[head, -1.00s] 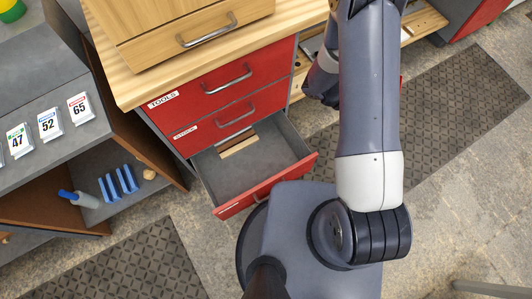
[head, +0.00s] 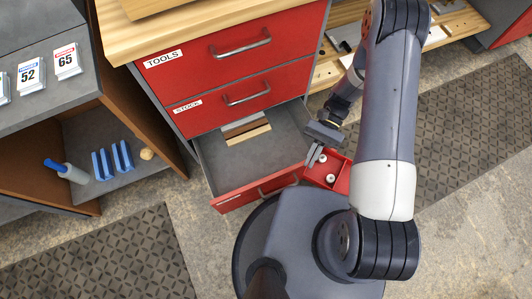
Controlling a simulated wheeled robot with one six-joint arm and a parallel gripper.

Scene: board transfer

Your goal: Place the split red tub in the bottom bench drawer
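The split red tub (head: 341,183) hangs at the front right corner of the open bottom drawer, overlapping it in the picture. Small pale round items show inside the tub; its right part is hidden behind my arm. My gripper (head: 314,157) is at the tub's far left edge and appears shut on its wall. The bottom drawer (head: 225,172) is pulled out, with a grey floor and a red front. Its floor is mostly bare, with a wooden and a dark piece (head: 246,130) at the back.
Above it, the drawers labelled STOCK (head: 225,104) and TOOLS (head: 220,58) are shut. A grey shelf unit (head: 60,110) with a bottle and blue rack stands left. My base is close in front of the drawer. A dark floor mat (head: 470,110) lies right.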

